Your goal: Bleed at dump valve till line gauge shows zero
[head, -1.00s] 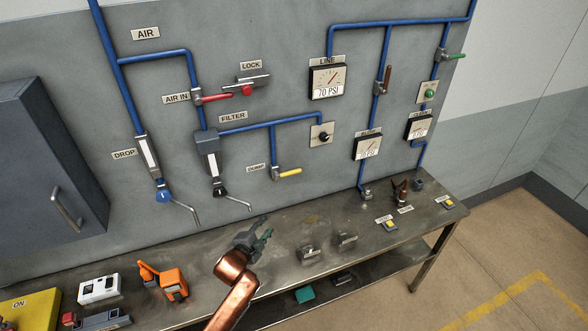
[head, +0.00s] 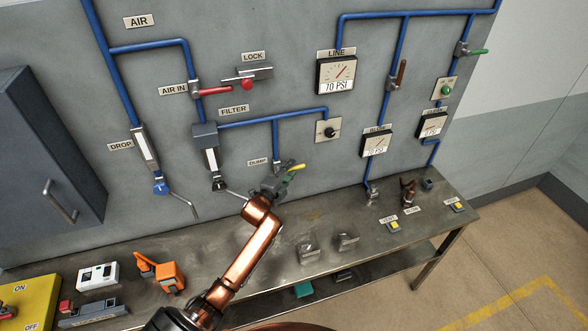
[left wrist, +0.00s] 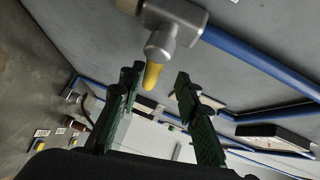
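The dump valve's yellow handle (head: 296,167) sticks out to the right below the DUMP label (head: 257,162). It also shows in the left wrist view, where the yellow handle (left wrist: 151,76) points between my fingers from the grey valve body (left wrist: 172,25). My left gripper (head: 284,182) is open just below the handle in the head view, its green fingers (left wrist: 160,85) apart with nothing gripped. Whether a finger touches the handle I cannot tell. The line gauge (head: 337,73) reads 70 PSI. My right gripper is not in view.
The red AIR IN handle (head: 213,91) and red lock (head: 247,83) are on the wall above. The filter (head: 208,150) hangs left of the dump valve. The steel bench (head: 225,268) below holds an orange device (head: 168,276) and metal blocks (head: 308,250).

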